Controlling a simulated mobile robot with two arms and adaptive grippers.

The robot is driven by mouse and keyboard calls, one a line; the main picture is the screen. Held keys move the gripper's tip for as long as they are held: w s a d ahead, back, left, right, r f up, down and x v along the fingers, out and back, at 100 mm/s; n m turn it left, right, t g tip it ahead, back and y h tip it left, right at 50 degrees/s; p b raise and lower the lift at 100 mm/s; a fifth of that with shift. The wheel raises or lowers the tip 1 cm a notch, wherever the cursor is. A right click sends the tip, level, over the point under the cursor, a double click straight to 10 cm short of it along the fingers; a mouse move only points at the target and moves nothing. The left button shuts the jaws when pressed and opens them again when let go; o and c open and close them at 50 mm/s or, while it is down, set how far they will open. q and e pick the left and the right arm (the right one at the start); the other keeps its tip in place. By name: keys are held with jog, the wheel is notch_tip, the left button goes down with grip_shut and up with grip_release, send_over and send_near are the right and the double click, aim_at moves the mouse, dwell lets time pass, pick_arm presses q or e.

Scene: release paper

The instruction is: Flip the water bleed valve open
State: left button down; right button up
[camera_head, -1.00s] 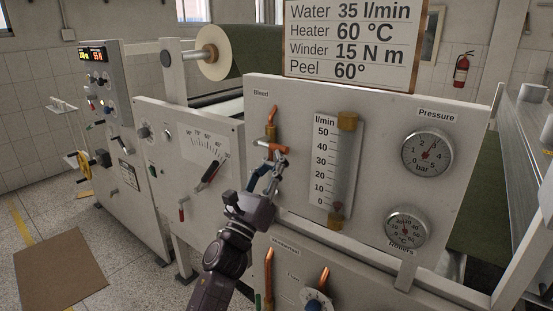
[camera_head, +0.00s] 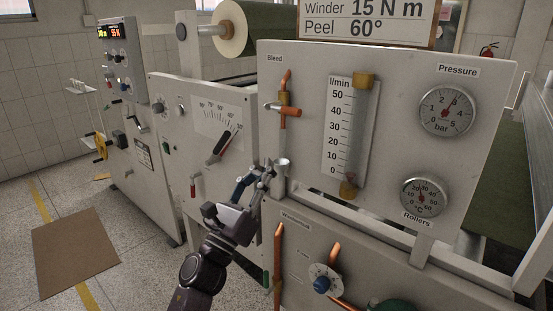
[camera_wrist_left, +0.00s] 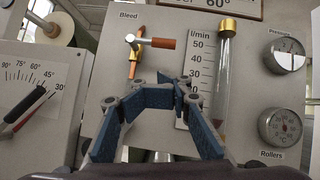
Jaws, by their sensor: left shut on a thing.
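The bleed valve (camera_head: 284,98) is on the grey panel under the label "Bleed", with a copper pipe. Its orange handle (camera_head: 291,112) lies roughly level and points right. In the left wrist view the handle (camera_wrist_left: 162,43) is clear above the fingers, and nothing touches it. My left gripper (camera_head: 266,169) is below the valve, beside a small grey cup (camera_head: 283,163) at the panel's lower left edge. Its fingers (camera_wrist_left: 162,84) are shut on what seems to be this cup; the grip itself is partly hidden. My right gripper is not in view.
The flow tube (camera_head: 357,135) with its l/min scale stands right of the valve. Further right are the pressure gauge (camera_head: 446,110) and rollers gauge (camera_head: 423,197). A lever dial (camera_head: 220,140) is to the left.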

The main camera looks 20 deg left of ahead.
pick_arm(q)
jog(key=shift+s+f, duration=0.2)
jog(key=shift+s, duration=0.25)
jog(key=c, duration=2.6)
grip_release()
jog(key=shift+c, duration=0.2)
jog(key=m+g+h+p, duration=0.1)
jog(key=p, duration=0.1)
jog(key=w+m+h+p, duration=0.1)
jog(key=m+p, duration=0.1)
jog(key=shift+w+d+f+g, duration=0.1)
jog(key=shift+w+d+g, duration=0.05)
jog(key=shift+g, duration=0.25)
grip_shut()
jog(key=shift+w+f+m+g+h+p, duration=0.1)
jog(key=shift+f+m+g+h+p, duration=0.2)
jog(key=shift+f+m+p, duration=0.25)
jog(key=shift+r, duration=0.15)
